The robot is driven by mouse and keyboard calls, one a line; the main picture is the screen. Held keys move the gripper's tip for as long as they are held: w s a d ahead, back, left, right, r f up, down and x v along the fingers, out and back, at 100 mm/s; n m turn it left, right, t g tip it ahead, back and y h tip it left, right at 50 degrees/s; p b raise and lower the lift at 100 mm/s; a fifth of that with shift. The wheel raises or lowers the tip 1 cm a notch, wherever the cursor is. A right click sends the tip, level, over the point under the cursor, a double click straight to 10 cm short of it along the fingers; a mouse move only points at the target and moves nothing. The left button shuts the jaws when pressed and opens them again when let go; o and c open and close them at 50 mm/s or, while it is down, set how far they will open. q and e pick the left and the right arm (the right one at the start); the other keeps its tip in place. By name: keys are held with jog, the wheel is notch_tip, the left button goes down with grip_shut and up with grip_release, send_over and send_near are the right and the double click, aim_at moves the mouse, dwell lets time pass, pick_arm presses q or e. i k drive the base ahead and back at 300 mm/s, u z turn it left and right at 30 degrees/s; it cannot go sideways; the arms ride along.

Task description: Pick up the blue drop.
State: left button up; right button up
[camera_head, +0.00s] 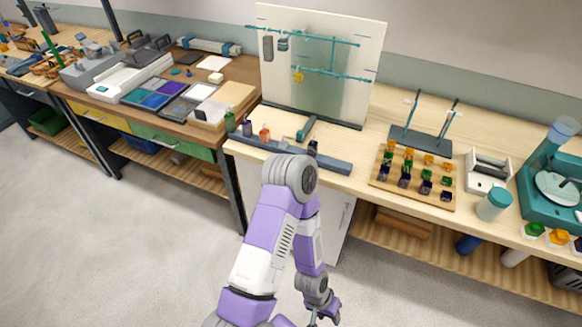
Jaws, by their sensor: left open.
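A long grey-blue bar (330,163) lies along the front of the bench and carries several small drops. They are a green one (230,121), a dark bluish-purple one (247,128), an orange one (264,133) and a very dark one (312,146). The dark bluish-purple and the very dark drop look closest to blue; I cannot tell which is the blue drop. My left gripper (323,315) hangs low in front of the bench, well below the bar, open and empty, with its tips near the picture's bottom edge. My right gripper is not in view.
A pale upright panel (345,30) with teal rods and hanging drops stands behind the bar. A wooden board (390,190) with several coloured pieces lies to the right. The floor ahead is clear.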

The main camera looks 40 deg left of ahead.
aim_at(313, 146)
jog(key=z, duration=0.05)
jog(key=k, duration=0.1)
jog(key=u, duration=1.15)
